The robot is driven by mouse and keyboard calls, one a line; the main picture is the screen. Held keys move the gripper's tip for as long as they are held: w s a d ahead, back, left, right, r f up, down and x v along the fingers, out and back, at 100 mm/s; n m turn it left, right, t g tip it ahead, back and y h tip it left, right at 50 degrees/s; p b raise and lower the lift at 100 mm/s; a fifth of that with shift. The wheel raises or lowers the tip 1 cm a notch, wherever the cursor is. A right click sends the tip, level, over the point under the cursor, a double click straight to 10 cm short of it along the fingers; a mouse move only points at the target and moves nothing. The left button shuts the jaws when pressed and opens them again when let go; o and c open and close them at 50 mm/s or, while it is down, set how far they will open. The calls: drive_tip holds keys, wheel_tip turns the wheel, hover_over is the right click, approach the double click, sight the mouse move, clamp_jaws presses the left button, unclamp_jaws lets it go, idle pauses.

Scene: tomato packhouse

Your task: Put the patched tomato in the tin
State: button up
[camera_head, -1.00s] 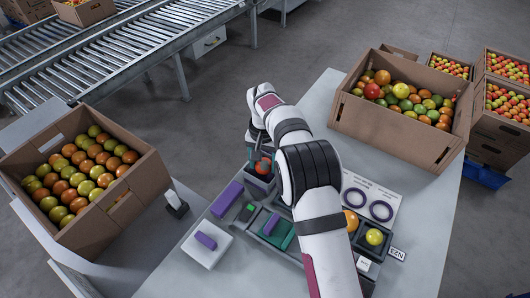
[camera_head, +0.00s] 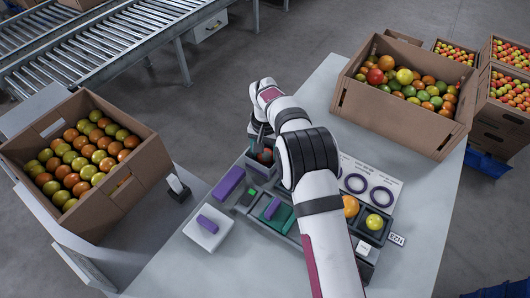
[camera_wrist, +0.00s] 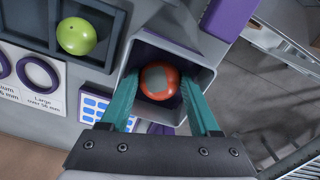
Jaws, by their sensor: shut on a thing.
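The patched tomato (camera_wrist: 159,80), red with a grey patch, sits between the teal fingers of my gripper (camera_wrist: 160,84). My gripper is shut on it. The square grey tin (camera_wrist: 181,48) surrounds the tomato in the wrist view, and the fingers reach in between its walls. I cannot tell whether the tomato touches the tin's bottom.
A yellow-green tomato (camera_wrist: 76,36) lies in a dark tray compartment beside the tin. A ring size card (camera_wrist: 38,75) and a purple block (camera_head: 230,182) are nearby. Cardboard boxes of tomatoes stand left (camera_head: 130,188) and right (camera_head: 395,122).

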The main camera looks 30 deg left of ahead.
drive_tip(key=shift+f, duration=0.5)
drive_tip(key=o, duration=1)
drive_tip(key=c, duration=0.3)
drive_tip(key=shift+c, duration=0.2)
drive_tip(key=shift+r, duration=0.1)
drive_tip(key=shift+r, duration=3.4)
